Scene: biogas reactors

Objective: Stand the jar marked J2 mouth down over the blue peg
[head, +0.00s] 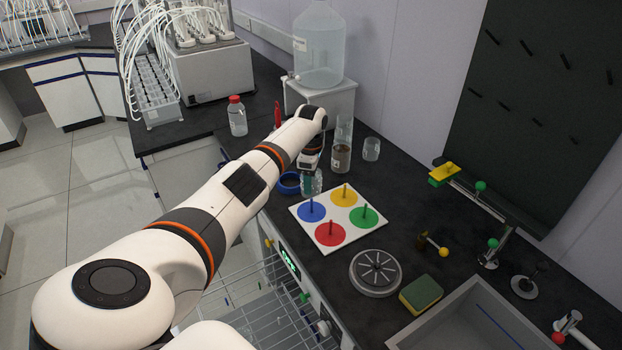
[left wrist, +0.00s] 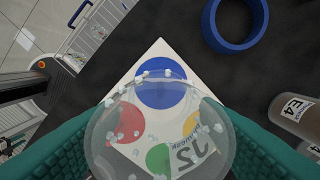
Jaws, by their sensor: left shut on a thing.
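My left gripper (head: 311,178) is shut on a clear jar (head: 317,184) just behind the pegboard. In the left wrist view the jar (left wrist: 160,135) sits between teal finger pads, with a label that seems to read J2 and whitish specks on its wall. I cannot tell which way its mouth faces. The white board (head: 298,213) carries blue, yellow, green and red discs with pegs. The blue peg (head: 311,205) stands on the blue disc at the board's left corner, close to the jar. In the left wrist view the blue disc (left wrist: 165,88) is partly behind the jar. My right gripper is not in view.
A blue ring (head: 288,184) lies left of the jar. A jar with brown contents (head: 341,158) and a clear beaker (head: 371,149) stand behind. A round grey rack (head: 375,273), a sponge (head: 421,294) and a sink (head: 470,320) lie in front. A red-capped bottle (head: 237,117) stands at left.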

